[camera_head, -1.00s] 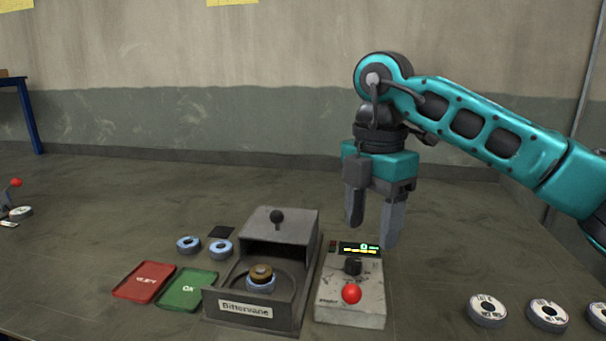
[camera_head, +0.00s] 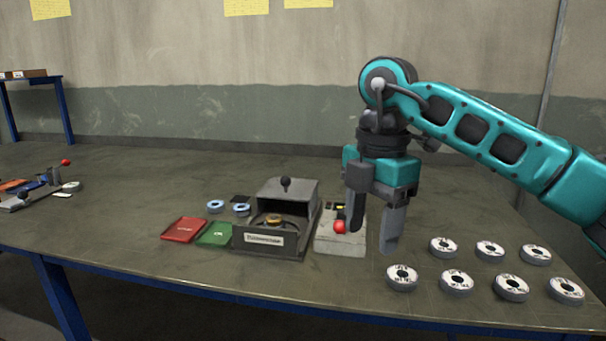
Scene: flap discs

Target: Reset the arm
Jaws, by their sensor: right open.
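My right gripper (camera_head: 372,225) hangs pointing down from the teal right arm, its two fingers apart with nothing between them. In the picture it overlaps the right side of the grey control box (camera_head: 340,243) with a red knob (camera_head: 340,227); whether it touches the box I cannot tell. Left of that box stands a grey hooded tester (camera_head: 287,192) with a black knob on top, a name label in front and a brass-topped disc (camera_head: 273,221) inside. My left gripper is not in view.
Several white-labelled flap discs (camera_head: 457,282) lie at the right. A red tray (camera_head: 184,229), a green tray (camera_head: 216,233) and two bluish rings (camera_head: 215,206) lie left of the tester. More equipment (camera_head: 40,188) sits at the far left. The table's front edge (camera_head: 200,287) shows.

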